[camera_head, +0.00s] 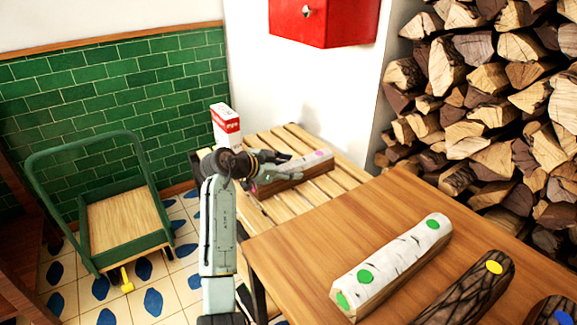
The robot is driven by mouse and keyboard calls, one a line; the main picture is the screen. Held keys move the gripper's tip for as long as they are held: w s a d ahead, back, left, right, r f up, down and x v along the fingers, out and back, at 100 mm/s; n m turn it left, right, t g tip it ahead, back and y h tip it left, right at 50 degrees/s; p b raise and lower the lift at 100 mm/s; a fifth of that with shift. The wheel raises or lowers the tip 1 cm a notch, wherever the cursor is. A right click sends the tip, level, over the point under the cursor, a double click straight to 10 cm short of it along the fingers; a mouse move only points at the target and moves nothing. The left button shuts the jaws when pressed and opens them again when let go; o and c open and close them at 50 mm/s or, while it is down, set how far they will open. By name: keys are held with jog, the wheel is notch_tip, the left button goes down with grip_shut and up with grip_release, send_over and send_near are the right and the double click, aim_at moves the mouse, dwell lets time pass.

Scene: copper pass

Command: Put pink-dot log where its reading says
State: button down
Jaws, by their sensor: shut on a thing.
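The pink-dot log (300,169), pale with a split wooden side, is at the slatted wooden table (345,182). A pink dot shows on its top near the right end. My gripper (264,179) is at the log's left end and is shut on it. My wrist and fingers hide part of that end. I cannot tell whether the log rests on the slats or is slightly lifted. No reading is legible in this view.
A white and red box (226,126) stands behind my wrist. The brown table (300,250) holds a green-dot birch log (395,262), a yellow-dot dark log (465,295) and a blue-dot log (550,312). A green cart (122,215) stands left. A red box (322,22) and stacked firewood (490,100) are behind.

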jog(key=shift+r, duration=0.1)
jog(key=c, duration=0.8)
grip_release()
jog(key=shift+o, duration=0.2)
jog(key=b+v, duration=0.2)
jog(key=v, duration=1)
jog(key=shift+s, duration=0.15)
